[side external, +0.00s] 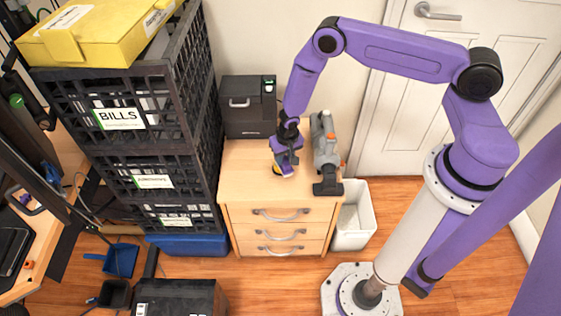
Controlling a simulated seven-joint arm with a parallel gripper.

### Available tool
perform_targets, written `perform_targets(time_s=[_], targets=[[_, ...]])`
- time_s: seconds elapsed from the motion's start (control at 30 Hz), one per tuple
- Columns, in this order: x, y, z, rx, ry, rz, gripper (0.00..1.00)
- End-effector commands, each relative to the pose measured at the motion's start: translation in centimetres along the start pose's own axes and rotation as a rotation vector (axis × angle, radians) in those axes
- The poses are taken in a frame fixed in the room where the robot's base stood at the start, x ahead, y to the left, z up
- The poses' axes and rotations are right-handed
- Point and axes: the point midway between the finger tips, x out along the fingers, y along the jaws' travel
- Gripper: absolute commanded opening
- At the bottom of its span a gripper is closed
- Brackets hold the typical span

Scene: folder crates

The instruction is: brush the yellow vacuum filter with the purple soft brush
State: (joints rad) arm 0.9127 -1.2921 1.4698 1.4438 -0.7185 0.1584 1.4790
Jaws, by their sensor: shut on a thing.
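A small yellow patch, which seems to be the vacuum filter (277,170), shows just below the fingertips at the cabinet top. Whether the brush touches the filter is too small to tell. A grey handheld vacuum (326,150) with orange parts lies on the cabinet to the right of my gripper.
The drawer cabinet (238,190) has a dark box (247,118) behind it. Black stacked crates (150,95) stand close on the left, with a yellow folder box (85,30) on top. A white bin (352,235) stands at the right.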

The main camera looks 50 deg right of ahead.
Motion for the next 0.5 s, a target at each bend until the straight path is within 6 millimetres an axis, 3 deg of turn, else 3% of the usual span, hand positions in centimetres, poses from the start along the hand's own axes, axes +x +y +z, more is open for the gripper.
perform_targets(time_s=[0.5], targets=[[-1.1,0.0,-0.1,0.0,0.0,0.001,0.0]])
